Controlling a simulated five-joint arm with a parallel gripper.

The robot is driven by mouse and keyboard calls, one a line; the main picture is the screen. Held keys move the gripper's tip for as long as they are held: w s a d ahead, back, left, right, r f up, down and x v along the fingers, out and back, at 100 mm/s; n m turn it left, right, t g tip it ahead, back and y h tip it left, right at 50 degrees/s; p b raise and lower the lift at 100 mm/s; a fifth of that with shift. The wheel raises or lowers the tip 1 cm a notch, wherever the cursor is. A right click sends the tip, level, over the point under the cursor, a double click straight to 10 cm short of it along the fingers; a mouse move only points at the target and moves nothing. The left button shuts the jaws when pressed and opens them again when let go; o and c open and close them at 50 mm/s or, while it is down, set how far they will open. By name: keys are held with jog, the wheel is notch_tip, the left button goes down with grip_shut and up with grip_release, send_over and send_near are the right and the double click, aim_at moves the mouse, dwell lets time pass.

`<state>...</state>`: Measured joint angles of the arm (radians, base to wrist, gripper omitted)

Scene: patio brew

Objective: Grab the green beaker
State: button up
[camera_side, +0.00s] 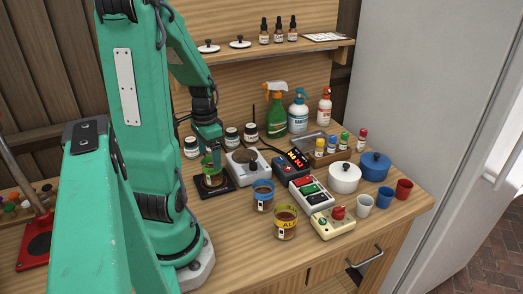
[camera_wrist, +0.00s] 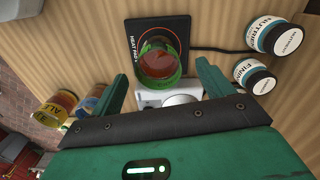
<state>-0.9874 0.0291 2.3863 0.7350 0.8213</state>
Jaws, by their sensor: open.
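The green beaker (camera_side: 212,178) stands on a dark heat pad (camera_side: 217,190) in the side view, with brown liquid in it. In the wrist view the green beaker (camera_wrist: 160,60) is ahead of my gripper, roughly centred between the two fingers, and it rests on the black pad (camera_wrist: 138,30). My gripper (camera_wrist: 160,85) is open, with one finger on each side and nothing held. In the side view my gripper (camera_side: 209,150) is just above the beaker and hides part of its top. I cannot tell whether a finger touches it.
A white stirrer plate (camera_side: 248,162) stands close right of the beaker. Blue (camera_side: 263,195) and yellow (camera_side: 285,222) labelled beakers stand in front.

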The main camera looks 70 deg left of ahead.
aim_at(211, 162)
jog(key=shift+f, duration=1.15)
jog(key=shift+d+f, duration=0.2)
jog(key=shift+f, duration=2.4)
jog(key=c, duration=1.2)
jog(key=shift+r, duration=0.4)
jog(key=shift+r, duration=1.7)
jog(key=w+d+r, duration=0.5)
jog(key=d+r, duration=0.1)
jog(key=d, duration=0.4)
jog(key=shift+d+r, duration=0.15)
jog(key=shift+r, duration=0.2)
